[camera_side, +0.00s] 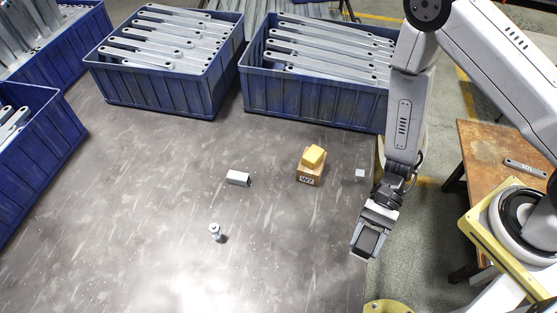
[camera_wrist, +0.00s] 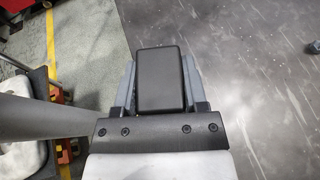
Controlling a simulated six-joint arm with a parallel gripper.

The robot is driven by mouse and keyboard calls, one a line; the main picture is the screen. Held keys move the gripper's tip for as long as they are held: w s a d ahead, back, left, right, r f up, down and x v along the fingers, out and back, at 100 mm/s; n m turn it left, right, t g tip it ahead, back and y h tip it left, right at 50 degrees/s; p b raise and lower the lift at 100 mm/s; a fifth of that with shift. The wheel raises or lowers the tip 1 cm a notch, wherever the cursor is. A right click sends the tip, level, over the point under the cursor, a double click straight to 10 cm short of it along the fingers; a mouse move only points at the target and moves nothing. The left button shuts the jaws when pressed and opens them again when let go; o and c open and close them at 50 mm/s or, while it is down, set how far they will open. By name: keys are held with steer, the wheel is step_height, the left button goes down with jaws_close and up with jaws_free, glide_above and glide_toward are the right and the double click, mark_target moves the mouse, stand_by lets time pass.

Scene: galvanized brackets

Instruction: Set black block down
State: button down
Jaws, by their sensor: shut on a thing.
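My gripper (camera_side: 367,242) is shut on the black block (camera_side: 369,240) at the right edge of the grey table (camera_side: 130,200) in the side view. In the wrist view the black block (camera_wrist: 160,78) sits between the two grey fingers of my gripper (camera_wrist: 160,80), with its flat face toward the camera. The table edge runs beneath the block in the wrist view. I cannot tell how high the block is above the table.
A cardboard box (camera_side: 309,176) marked W2 with a yellow block (camera_side: 314,157) on it, a silver block (camera_side: 238,178), a small light cube (camera_side: 360,174) and a metal bolt-like piece (camera_side: 215,231) stand on the table. Blue crates (camera_side: 170,95) of brackets line the back and left. The front middle is clear.

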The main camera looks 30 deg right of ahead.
steer(key=w+d+m+t+y, duration=0.1)
steer(key=d+m+t, duration=0.4)
steer(key=d, duration=0.3)
steer(key=shift+d+r+m+t+y, duration=0.2)
steer(key=shift+d+m+t+y, duration=0.15)
steer(key=shift+t, duration=0.35)
steer(key=shift+w, duration=0.1)
glide_above(332, 213)
steer(key=s, duration=0.1)
step_height(332, 213, down, 9)
steer(key=shift+r, duration=0.15)
steer(key=shift+w+f, duration=0.3)
steer(key=shift+f, duration=0.05)
steer(key=shift+w+a+f, duration=0.15)
steer(key=shift+w+f, duration=0.1)
steer(key=shift+f, duration=1.55)
